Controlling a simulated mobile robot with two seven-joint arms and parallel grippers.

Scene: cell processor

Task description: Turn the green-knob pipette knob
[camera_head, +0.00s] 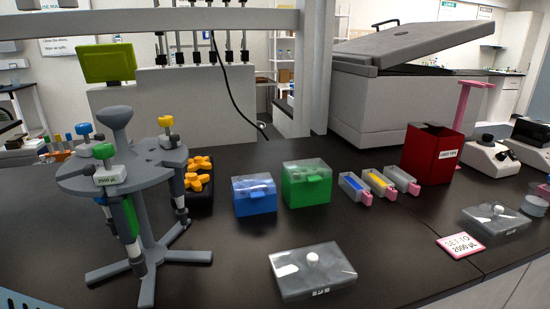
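The green-knob pipette hangs upright in a grey round pipette stand (150,160) at the left of the black bench. Its green knob (103,151) sits on top, above a white label (110,174) whose small text seems to read 2000 µL. Its green lower body (129,216) shows below the stand's plate. A blue-knob pipette (86,130) hangs behind it to the left, and a yellow-knob pipette (166,122) hangs at the stand's right. A pink-edged card (460,246) at the right reads "SET TO 2000 µL". Neither of my grippers is in view.
A blue box (254,194), a green box (307,183) and several small trays stand right of the stand. An orange-and-black rack (198,185) is close to it. A clear lidded box (311,271) lies in front. A red bin (431,154) stands further right.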

